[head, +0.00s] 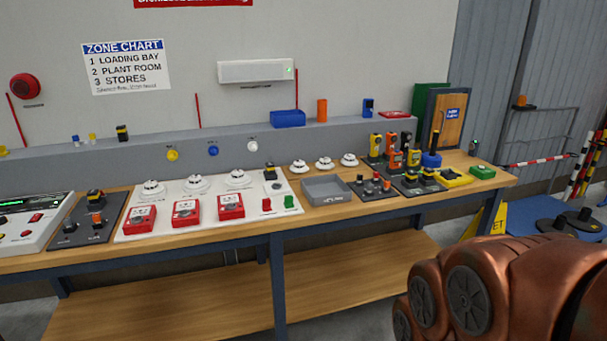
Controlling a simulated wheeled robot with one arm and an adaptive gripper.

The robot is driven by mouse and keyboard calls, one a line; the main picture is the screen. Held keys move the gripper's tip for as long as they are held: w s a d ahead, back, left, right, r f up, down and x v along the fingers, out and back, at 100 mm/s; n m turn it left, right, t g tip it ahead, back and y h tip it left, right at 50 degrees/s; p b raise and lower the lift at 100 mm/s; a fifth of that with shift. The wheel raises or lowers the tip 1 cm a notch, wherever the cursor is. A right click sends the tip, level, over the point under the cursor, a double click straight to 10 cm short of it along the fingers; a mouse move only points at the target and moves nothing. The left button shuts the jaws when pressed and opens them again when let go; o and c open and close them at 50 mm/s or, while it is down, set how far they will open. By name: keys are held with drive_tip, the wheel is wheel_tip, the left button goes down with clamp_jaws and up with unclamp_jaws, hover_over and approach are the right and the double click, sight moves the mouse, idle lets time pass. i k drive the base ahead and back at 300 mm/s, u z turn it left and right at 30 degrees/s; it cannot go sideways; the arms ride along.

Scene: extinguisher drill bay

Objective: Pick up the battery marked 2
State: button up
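No mark 2 can be read on any battery-like block from here. A dark block with a yellow band (96,197) and a smaller dark and orange block (97,218) stand on a dark board (75,238) at the left of the bench. Similar dark and yellow blocks, one at the left (410,179) and one at the right (428,175), sit on a dark board toward the right end. Which of these is the battery marked 2, I cannot tell. My gripper is out of view; only copper-coloured parts of my arm show at the lower right.
The wooden bench (345,210) also holds a white panel (150,222) with red call points and detectors, a grey tray (318,198), and upright yellow and orange handsets (394,147). A ledge (320,136) runs behind. A yellow floor sign (484,222) stands at the right.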

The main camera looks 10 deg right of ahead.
sight(271, 167)
drive_tip(key=u, duration=0.1)
drive_tip(key=k, duration=0.25)
drive_tip(key=z, duration=1)
drive_tip(key=i, duration=1.65)
drive_tip(key=u, duration=1.3)
drive_tip(key=i, duration=0.75)
drive_tip(key=u, duration=1.15)
drive_tip(key=i, duration=0.65)
drive_tip(key=u, duration=0.05)
